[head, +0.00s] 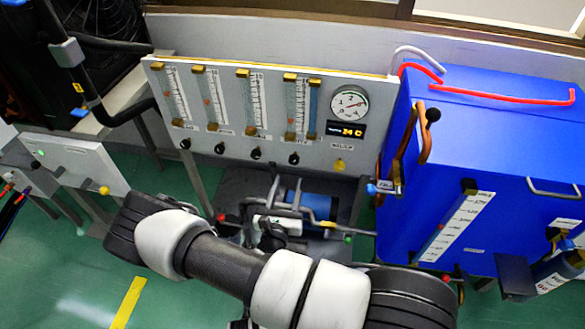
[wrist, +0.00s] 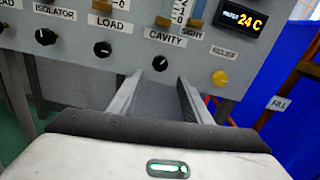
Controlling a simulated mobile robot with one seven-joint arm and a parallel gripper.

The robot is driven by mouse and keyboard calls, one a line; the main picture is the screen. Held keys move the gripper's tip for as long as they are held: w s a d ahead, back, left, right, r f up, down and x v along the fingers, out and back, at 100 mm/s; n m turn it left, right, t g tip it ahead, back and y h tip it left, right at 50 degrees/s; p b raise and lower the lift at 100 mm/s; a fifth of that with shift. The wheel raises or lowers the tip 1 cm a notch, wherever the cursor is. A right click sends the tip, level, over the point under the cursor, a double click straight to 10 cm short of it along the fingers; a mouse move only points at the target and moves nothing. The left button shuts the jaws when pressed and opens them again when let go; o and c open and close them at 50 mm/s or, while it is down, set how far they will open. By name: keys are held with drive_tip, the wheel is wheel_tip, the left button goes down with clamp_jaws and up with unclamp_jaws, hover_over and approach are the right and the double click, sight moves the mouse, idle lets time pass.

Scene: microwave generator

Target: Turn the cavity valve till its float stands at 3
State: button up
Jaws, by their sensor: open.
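The cavity valve is a black round knob (wrist: 160,63) with a white mark, below the CAVITY label on the grey panel. In the head view it is the rightmost black knob (head: 294,158), under the rightmost of the scaled flow tubes (head: 301,106). The float's reading in that tube is too small to tell. My gripper (wrist: 168,79) is open and empty, its two fingers pointing at the panel. The knob shows just beyond the fingertips, nearer the left finger and apart from them. In the head view my gripper (head: 285,182) is below the knob.
The load knob (wrist: 102,48) and isolator knob (wrist: 45,36) sit to the left. A yellow knob (wrist: 220,78) is to the right. A gauge (head: 349,103) and a 24 C display (head: 346,130) are on the panel. A blue cabinet (head: 480,140) stands right.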

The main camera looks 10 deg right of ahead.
sight(294, 163)
drive_tip(key=b+x, duration=0.1)
drive_tip(key=x, duration=0.7)
drive_tip(key=shift+w, duration=0.2)
drive_tip(key=c, duration=1.1)
drive_tip(key=shift+r+p, duration=0.2)
drive_tip(key=shift+p, duration=0.2)
drive_tip(key=shift+f+n, duration=0.2)
drive_tip(key=shift+n, duration=0.2)
